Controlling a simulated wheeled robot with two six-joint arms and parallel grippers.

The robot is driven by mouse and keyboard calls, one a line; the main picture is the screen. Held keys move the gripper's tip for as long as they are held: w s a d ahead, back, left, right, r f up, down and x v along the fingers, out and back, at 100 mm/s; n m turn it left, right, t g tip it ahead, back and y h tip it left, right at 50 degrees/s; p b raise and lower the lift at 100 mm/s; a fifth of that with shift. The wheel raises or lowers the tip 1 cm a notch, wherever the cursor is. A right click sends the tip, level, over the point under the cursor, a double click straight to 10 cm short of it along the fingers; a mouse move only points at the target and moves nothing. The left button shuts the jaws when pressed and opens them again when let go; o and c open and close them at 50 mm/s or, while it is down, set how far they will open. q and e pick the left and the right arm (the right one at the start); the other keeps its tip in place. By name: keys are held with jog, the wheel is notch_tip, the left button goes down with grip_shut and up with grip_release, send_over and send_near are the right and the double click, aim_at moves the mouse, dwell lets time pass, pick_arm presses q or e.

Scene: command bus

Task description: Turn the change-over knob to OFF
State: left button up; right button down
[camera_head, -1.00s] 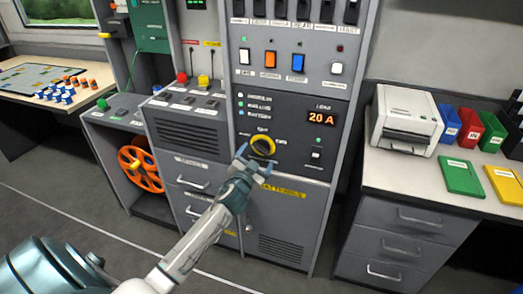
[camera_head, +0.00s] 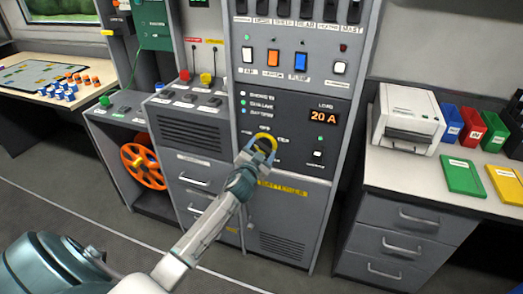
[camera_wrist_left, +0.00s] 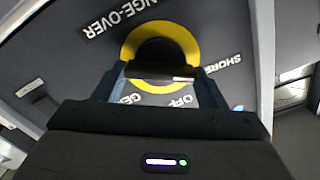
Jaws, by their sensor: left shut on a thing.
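The change-over knob (camera_head: 270,138) is a yellow ring on the dark panel under the 20 A display, partly hidden by my gripper in the head view. The wrist view shows its yellow ring (camera_wrist_left: 185,37) and black handle bar (camera_wrist_left: 150,69). A white mark sits at the bar's right end, between the upside-down SHORE (camera_wrist_left: 223,65) and OFF (camera_wrist_left: 181,101) labels. My left gripper (camera_head: 257,150) is shut on the knob; in the wrist view its blue fingers (camera_wrist_left: 160,82) lie at both ends of the bar. My right gripper is not in view.
Rocker switches (camera_head: 299,62) sit above the knob on the same cabinet. A yellow batteries label (camera_head: 282,188) is just below. A printer (camera_head: 408,118) and coloured trays stand on the right desk (camera_head: 390,180). An orange reel (camera_head: 143,166) is at left.

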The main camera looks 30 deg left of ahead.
pick_arm(q)
jog(key=shift+m, duration=0.7)
jog(key=shift+m+p, duration=0.45)
jog(key=shift+m, duration=0.25)
jog(key=m, duration=0.2)
jog(key=shift+m+p, duration=0.4)
jog(key=m+p, duration=0.1)
jog(key=m, duration=0.2)
jog(key=shift+d+f, duration=0.1)
jog(key=shift+f+m+p, duration=0.15)
jog(key=shift+m+p, duration=0.15)
jog(key=shift+m, duration=1.3)
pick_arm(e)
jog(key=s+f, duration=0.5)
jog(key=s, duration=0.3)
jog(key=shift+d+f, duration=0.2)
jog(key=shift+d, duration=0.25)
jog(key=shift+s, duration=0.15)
pick_arm(q)
jog(key=o, duration=1)
